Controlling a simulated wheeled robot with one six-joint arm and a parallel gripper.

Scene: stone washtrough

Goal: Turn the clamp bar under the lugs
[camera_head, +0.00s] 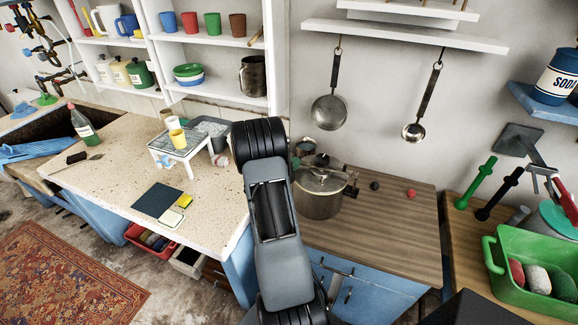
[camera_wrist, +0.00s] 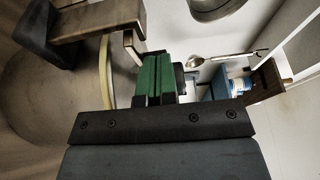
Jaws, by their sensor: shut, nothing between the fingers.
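A metal pot (camera_head: 320,203) with a lid (camera_head: 320,180) stands on the wooden counter, partly behind my arm. My gripper (camera_wrist: 156,60) has green fingers, shut and empty, just right of a small bracket (camera_wrist: 132,47) that may be a lug. I cannot tell whether they touch. My arm hides the gripper in the head view.
A pan (camera_head: 329,112) and a ladle (camera_head: 413,132) hang on the wall above the pot. A red knob (camera_head: 411,193) and a dark knob lie right of it. A green crate (camera_head: 520,280) stands at the far right. The counter's front right is clear.

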